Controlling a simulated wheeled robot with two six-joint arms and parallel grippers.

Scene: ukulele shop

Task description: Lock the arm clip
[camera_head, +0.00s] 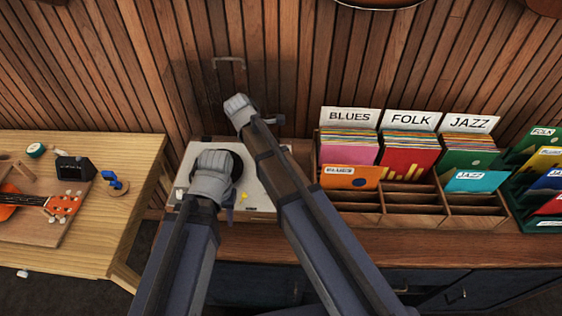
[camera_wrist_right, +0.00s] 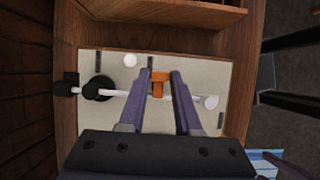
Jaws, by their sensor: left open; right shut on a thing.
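The record player's cream deck (camera_head: 258,203) sits on the wooden counter, partly hidden by my arms. In the right wrist view, its white tonearm (camera_wrist_right: 130,94) runs across the deck from a black round pivot (camera_wrist_right: 99,88) to a white end (camera_wrist_right: 210,101). The orange arm clip (camera_wrist_right: 158,88) is at the middle of the tonearm, between the fingertips of my right gripper (camera_wrist_right: 162,75), which is shut on it. Whether the clip is closed around the tonearm I cannot tell. My left gripper (camera_head: 230,213) is open above the deck's front left part; its fingers are mostly hidden.
Record bins (camera_head: 385,196) with sleeves stand close to the right of the deck. A wooden workbench (camera_head: 92,237) with an orange ukulele (camera_head: 62,206) is at the left, past a gap. The slatted wall (camera_head: 300,60) rises close behind the deck.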

